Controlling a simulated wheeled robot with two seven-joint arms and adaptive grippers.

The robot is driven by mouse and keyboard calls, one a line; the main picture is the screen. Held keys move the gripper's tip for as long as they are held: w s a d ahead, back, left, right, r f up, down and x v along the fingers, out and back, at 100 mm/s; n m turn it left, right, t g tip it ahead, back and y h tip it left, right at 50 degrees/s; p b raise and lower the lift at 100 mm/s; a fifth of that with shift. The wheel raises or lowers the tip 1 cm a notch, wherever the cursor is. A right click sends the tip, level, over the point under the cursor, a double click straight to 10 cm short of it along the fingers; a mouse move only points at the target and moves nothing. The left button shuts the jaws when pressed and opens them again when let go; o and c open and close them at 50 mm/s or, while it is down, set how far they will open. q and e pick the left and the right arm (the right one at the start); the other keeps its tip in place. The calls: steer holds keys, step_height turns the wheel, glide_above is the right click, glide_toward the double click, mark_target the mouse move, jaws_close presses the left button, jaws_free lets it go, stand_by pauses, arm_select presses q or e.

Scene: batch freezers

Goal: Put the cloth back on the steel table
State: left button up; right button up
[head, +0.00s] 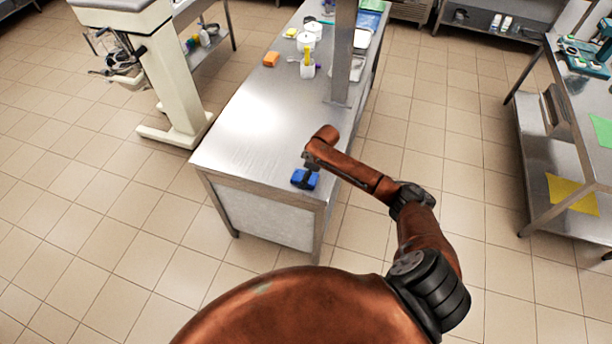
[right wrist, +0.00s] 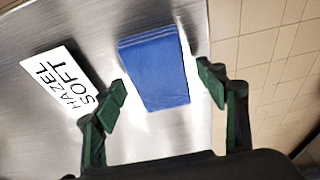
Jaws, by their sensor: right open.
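The blue folded cloth (head: 299,178) lies on the steel table (head: 245,140) near its front right corner. In the right wrist view the cloth (right wrist: 155,65) is a flat blue block on the bare metal, close to the table's edge. My right gripper (head: 310,182) is over the cloth and partly hides it in the head view. In the right wrist view its two green-padded fingers (right wrist: 163,86) are spread apart, one to each side of the cloth's near end, with nothing held. My left gripper is not in view.
A white card reading "HAZEL SOFT" (right wrist: 65,82) lies left of the cloth. A side table (head: 575,85) stands right. The table's front left is clear.

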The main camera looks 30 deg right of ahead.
steer(key=v, duration=1.2)
steer(key=shift+b, duration=0.4)
steer(key=shift+r, duration=0.1)
